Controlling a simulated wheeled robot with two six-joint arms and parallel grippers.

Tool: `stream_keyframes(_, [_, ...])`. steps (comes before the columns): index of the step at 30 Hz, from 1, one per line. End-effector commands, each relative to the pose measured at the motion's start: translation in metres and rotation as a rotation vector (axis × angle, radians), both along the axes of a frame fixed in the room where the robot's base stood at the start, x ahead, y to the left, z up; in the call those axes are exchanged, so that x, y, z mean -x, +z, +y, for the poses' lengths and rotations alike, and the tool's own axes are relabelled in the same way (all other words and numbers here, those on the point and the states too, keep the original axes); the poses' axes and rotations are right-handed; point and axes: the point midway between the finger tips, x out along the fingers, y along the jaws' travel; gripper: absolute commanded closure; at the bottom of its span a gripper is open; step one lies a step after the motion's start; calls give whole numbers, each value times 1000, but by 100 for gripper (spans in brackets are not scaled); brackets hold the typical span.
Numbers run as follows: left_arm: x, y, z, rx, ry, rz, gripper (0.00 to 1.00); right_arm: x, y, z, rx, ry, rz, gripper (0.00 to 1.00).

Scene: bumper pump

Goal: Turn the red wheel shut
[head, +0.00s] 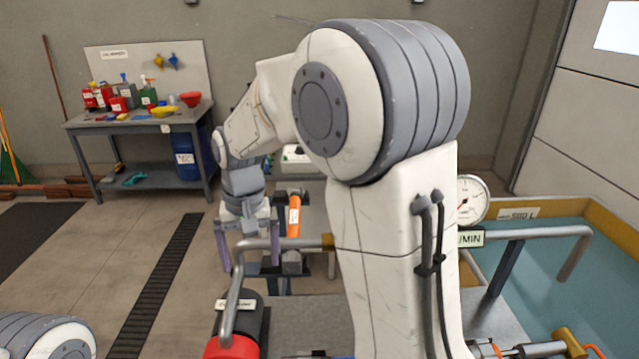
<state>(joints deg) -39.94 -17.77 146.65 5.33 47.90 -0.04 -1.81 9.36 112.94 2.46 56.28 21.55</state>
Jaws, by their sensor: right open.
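No red wheel can be made out for certain. A red rounded part (232,348) shows at the bottom edge, cut off by the frame, and I cannot tell whether it is the wheel. My right arm fills the middle and hides much behind it. My left gripper is out of view; only a link of my left arm shows at the lower left.
A grey bent pipe (236,290) runs beside my right gripper. An orange labelled part (294,215) stands just right of it. A pressure gauge (472,199) and a blue-green tank (605,270) are at the right. A workbench (140,127) stands at the back left; open floor lies before it.

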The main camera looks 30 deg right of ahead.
Motion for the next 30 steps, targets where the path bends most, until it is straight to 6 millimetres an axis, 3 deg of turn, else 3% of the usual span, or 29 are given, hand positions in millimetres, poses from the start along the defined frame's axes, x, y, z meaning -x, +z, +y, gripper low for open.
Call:
stream_keyframes(1, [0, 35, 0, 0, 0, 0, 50, -24, 30, -44, 5, -160, 10, 0])
stream_keyframes(3, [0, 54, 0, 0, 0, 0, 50, -45, 44, -98, 10, -345, 20, 0])
stream_keyframes(6, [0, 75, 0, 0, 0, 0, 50, -59, 56, -167, 16, -565, 28, 0])
stream_keyframes(9, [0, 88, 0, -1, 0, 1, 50, -61, 62, -218, 20, -721, 35, 0])
stream_keyframes(12, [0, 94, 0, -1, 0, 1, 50, -59, 63, -248, 23, -811, 38, 0])
stream_keyframes(17, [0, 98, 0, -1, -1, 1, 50, -57, 53, -260, 24, -853, 43, 0])
stream_keyframes(30, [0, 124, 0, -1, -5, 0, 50, -57, -22, -258, 24, -848, 43, 0])
